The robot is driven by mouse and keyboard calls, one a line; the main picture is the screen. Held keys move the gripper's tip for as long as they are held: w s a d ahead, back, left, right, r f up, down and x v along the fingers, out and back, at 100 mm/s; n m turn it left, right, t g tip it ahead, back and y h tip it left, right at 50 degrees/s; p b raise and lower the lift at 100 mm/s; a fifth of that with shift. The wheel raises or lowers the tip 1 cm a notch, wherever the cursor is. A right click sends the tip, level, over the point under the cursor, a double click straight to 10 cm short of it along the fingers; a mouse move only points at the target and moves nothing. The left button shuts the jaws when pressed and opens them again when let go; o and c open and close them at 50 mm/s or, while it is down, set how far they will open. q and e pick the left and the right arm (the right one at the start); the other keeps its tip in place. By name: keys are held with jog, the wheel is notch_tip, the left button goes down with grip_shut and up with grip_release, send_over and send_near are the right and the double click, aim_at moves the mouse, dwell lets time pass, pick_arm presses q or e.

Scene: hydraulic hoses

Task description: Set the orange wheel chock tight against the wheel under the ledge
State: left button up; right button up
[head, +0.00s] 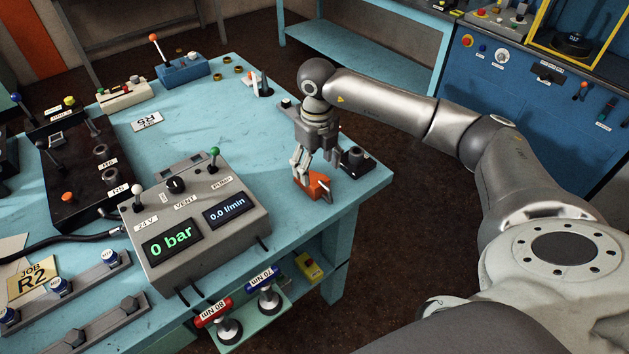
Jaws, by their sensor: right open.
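The orange wheel chock (318,189) lies on the light blue table (213,119) near its right edge. My right gripper (301,169) points down just above and at the left side of the chock. Its fingers are open, and they partly overlap the chock in the picture; I cannot tell whether they touch it. I cannot make out a wheel under a ledge in this view. My left gripper is not in view.
A black block with a round top (355,159) stands close behind the chock, to the right. A grey gauge box (198,232) reading 0 bar stands to the left. Red and blue-handled tools (213,314) sit on a low shelf. The table's middle is fairly clear.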

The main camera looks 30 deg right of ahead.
aim_at(316, 178)
jog(key=shift+w+f, duration=0.1)
jog(key=shift+f, duration=0.25)
notch_tip(316, 178, down, 4)
jog(key=shift+f+p, duration=0.1)
jog(key=shift+p, duration=1.15)
jog(key=shift+f, duration=0.3)
jog(key=c, duration=0.6)
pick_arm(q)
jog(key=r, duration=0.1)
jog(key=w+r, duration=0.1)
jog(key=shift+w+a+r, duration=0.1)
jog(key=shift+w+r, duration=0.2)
pick_arm(e)
jog(key=c, duration=0.8)
